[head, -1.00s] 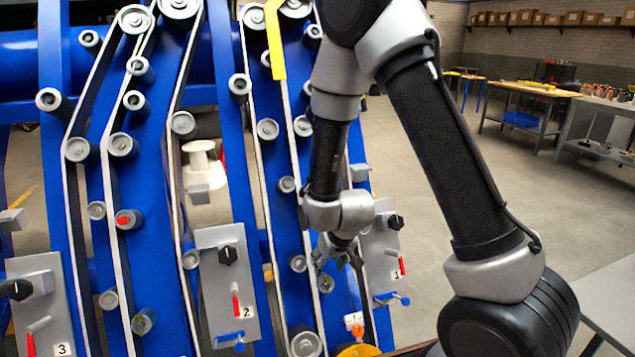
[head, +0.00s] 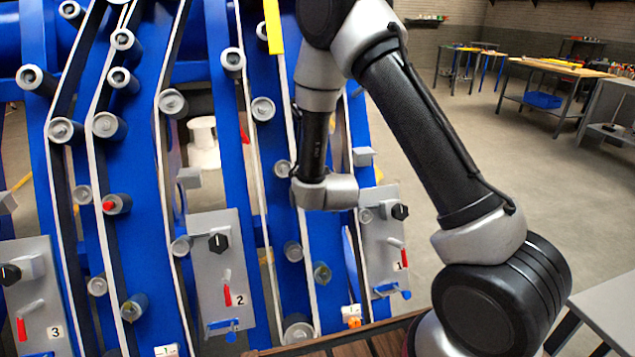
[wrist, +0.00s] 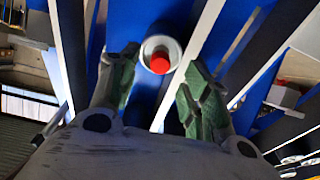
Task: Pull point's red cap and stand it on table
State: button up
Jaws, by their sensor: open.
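In the wrist view a red cap (wrist: 160,65) sits in the grey round end of a roller (wrist: 161,46) on the blue chassis. My gripper (wrist: 160,74) is open and empty, its green-padded fingers on either side of the cap. I cannot tell how far the fingertips are from it. In the head view my gripper is hidden behind my wrist. A red cap (head: 108,206) also shows there on a roller between panels 3 and 2; I cannot tell whether it is the same cap. A grey table (head: 612,312) stands at the lower right.
The blue chassis (head: 225,130) carries belts, protruding rollers and control panels, including panel 2 (head: 222,262) and panel 1 (head: 380,235). A yellow bar (head: 273,25) hangs at the top. Open floor (head: 455,140) lies to the right, with workbenches behind.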

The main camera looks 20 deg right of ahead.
jog(key=shift+x, duration=1.7)
jog(key=shift+c, duration=0.4)
jog(key=shift+s, duration=0.1)
grip_shut()
jog(key=shift+s, duration=0.1)
jog(key=shift+r+v, duration=0.25)
jog(key=shift+v, duration=1.4)
